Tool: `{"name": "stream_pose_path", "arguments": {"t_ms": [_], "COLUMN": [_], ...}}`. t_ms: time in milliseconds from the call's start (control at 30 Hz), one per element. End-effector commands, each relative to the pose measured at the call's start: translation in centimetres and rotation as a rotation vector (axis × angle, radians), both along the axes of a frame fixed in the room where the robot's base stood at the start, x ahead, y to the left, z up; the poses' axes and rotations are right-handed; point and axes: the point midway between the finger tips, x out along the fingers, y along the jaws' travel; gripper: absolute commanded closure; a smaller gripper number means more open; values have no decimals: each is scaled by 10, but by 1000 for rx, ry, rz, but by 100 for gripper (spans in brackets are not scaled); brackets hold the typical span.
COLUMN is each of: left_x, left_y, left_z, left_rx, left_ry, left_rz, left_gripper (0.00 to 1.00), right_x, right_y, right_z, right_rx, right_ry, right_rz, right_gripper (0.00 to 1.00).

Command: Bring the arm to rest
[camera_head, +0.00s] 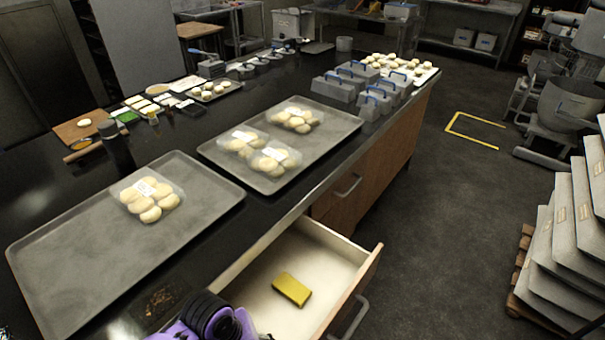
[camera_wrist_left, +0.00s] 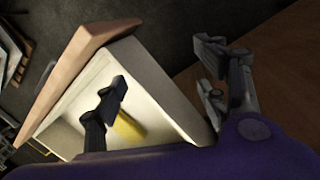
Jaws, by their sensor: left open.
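My left gripper (camera_wrist_left: 163,66) is open and empty in the left wrist view, its two dark fingers spread wide apart. One finger overlaps the view of the open drawer (camera_wrist_left: 170,95), and the other shows against brown wood. My purple and black arm part shows at the bottom of the head view; the fingers are hidden there. The drawer (camera_head: 322,243) stands pulled out in the head view, with a yellow block (camera_head: 291,289) lying flat inside. The block also shows in the left wrist view (camera_wrist_left: 129,129), partly behind a finger. My right gripper is not in view.
The dark counter (camera_head: 165,130) holds a near tray (camera_head: 75,250) with one pack of dough balls and a second tray (camera_head: 335,120) with several packs. Grey boxes (camera_head: 340,87) with blue handles stand farther back. Stacked grey slabs (camera_head: 565,235) stand right; the floor between is clear.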

Motion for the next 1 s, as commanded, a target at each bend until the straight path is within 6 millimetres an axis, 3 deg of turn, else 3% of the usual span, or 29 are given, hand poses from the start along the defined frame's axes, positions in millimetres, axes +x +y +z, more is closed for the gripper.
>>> {"name": "stream_pose_path", "arguments": {"t_ms": [33, 200, 667, 1000], "left_x": [-24, -77, -180, -134], "left_y": [2, 32, 124, 112], "left_z": [0, 13, 58, 2], "left_rx": [-9, 50, 301, 314], "left_ry": [-22, -119, -125, -351], "left_rz": [-42, -194, -417, -412], "left_gripper": [34, 34, 34, 34], "right_x": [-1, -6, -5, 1], "right_y": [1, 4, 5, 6], "right_z": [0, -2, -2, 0], "right_rx": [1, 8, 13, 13], "right_ry": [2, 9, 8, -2], "right_rz": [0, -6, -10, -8], "right_gripper": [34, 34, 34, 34]}}
